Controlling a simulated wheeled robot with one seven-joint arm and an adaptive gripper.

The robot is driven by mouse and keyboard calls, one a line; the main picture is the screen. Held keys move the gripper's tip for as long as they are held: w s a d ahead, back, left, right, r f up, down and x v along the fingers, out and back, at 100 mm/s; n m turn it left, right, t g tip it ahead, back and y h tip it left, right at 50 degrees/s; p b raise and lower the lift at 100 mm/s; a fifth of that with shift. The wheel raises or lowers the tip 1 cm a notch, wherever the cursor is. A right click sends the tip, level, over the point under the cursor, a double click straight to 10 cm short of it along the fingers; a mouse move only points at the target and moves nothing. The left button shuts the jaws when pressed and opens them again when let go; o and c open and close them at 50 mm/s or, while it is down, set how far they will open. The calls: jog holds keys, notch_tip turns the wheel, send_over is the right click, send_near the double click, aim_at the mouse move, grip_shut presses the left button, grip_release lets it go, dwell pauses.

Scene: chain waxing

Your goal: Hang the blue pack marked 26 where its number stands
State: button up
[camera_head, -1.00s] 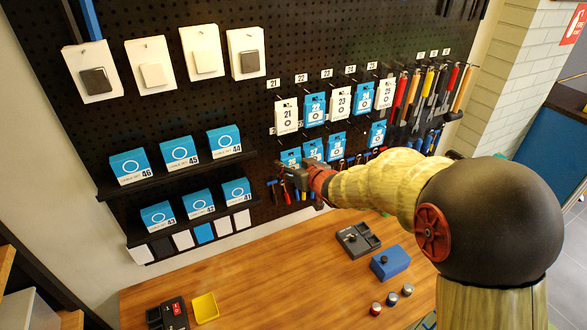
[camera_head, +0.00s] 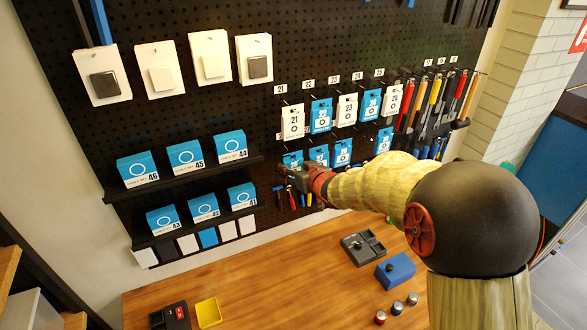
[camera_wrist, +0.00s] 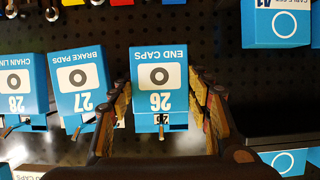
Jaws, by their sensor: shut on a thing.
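The blue pack marked 26, END CAPS (camera_wrist: 160,85), is upside down in the wrist view, between the two fingers of my gripper (camera_wrist: 165,95), which are shut on its sides. A small 26 tag (camera_wrist: 178,120) and a short peg (camera_wrist: 162,132) show at the hanging edge of the pack. I cannot tell whether the peg passes through its hole. In the head view the pack (camera_head: 292,159) is at the left end of the lower row of packs, partly hidden by my gripper (camera_head: 287,177).
Blue packs 27 (camera_wrist: 82,85) and 28 (camera_wrist: 18,88) hang close beside it. A row with card 21 (camera_head: 292,121) hangs above. Tools (camera_head: 290,198) hang below. A shelf of blue boxes (camera_head: 223,207) is to the left in the head view.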

jog(key=o, duration=1.2)
jog(key=shift+c, duration=0.2)
jog(key=shift+o, duration=0.2)
